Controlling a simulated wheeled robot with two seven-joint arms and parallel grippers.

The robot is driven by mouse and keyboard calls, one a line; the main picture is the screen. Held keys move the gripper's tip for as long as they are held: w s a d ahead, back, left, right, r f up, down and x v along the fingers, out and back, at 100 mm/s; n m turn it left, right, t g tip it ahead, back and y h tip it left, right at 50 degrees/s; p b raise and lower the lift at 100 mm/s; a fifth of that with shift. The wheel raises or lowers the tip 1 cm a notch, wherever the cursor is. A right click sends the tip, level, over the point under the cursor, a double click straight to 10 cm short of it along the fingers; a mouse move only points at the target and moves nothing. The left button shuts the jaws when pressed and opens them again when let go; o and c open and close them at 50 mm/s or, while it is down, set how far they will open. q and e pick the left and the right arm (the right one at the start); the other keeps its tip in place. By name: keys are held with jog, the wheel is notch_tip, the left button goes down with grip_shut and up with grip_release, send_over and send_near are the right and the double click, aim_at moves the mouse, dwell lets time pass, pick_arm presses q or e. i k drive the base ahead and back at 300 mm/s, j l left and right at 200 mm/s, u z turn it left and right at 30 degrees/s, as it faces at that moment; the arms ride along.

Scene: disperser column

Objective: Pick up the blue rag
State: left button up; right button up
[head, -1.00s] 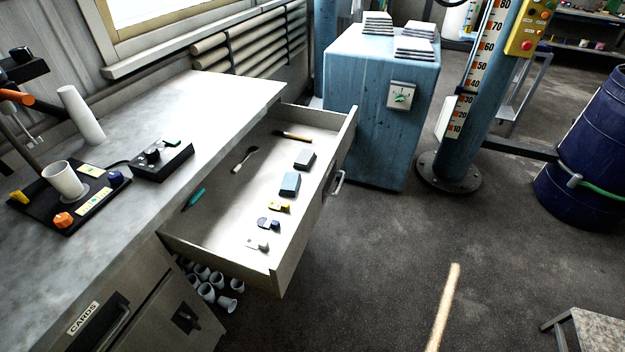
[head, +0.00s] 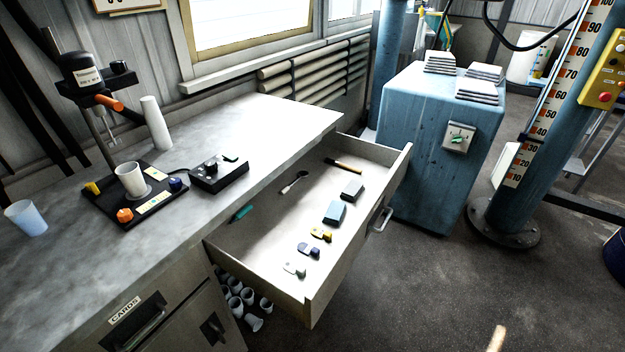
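No cloth that is clearly a blue rag shows in the head view. Neither of my grippers is in view, and nothing is seen touching the drawer's contents.
The drawer also holds several small tools, a spoon (head: 294,182) and a teal item (head: 242,213). The worktop (head: 255,125) carries a mixer stand with a white cup (head: 131,180), a control box (head: 219,175) and a bluish cup (head: 27,218). A blue cabinet (head: 430,150) stands beyond.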

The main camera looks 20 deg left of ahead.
aim_at(333, 216)
jog(key=i+l+u, duration=0.15)
jog(key=l+u, duration=0.25)
jog(key=l, duration=0.55)
jog(key=l+u, duration=0.35)
jog(key=l, duration=0.65)
jog(key=i, duration=0.05)
